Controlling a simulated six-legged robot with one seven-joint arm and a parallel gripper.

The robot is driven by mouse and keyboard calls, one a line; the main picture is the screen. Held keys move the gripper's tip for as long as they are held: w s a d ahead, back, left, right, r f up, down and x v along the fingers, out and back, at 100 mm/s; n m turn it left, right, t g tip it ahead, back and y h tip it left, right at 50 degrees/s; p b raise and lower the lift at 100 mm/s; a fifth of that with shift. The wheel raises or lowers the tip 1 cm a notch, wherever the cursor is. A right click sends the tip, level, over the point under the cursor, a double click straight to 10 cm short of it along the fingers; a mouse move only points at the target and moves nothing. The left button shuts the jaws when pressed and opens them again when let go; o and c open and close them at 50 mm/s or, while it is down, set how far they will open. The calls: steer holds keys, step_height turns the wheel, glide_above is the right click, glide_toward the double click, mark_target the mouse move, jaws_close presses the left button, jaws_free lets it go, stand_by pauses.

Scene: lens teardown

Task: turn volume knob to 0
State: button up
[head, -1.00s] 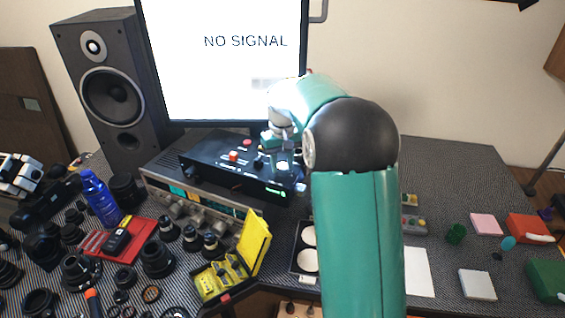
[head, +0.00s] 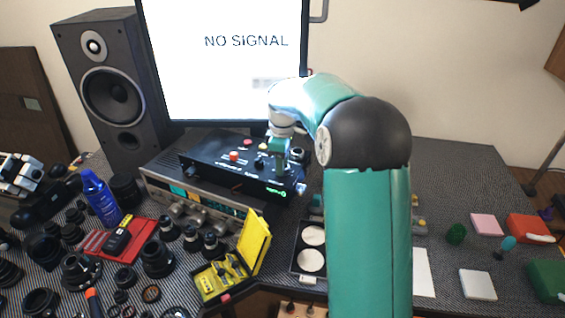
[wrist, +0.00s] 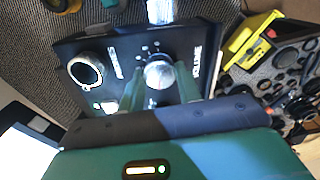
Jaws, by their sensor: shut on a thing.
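A black control box (head: 218,160) sits on top of a silver receiver below the monitor. In the wrist view its face (wrist: 122,50) shows a round silver knob (wrist: 160,74) ringed by tick marks and white lettering too small to read. My gripper (wrist: 160,82) has one finger on each side of this knob and is shut on it. In the head view my gripper (head: 277,168) is over the right part of the box, and my arm hides some of that area. I cannot read the knob's setting.
A larger dark round part (wrist: 86,70) stands beside the knob on the box. A red button (head: 234,156) is left of my gripper. The silver receiver (head: 178,187), monitor (head: 222,85) and open yellow case (head: 254,244) are close by. Several lenses crowd the left side.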

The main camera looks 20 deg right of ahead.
steer(key=shift+r+n, duration=0.15)
steer(key=shift+n, duration=0.55)
steer(key=o, duration=1)
step_height(320, 180, up, 14)
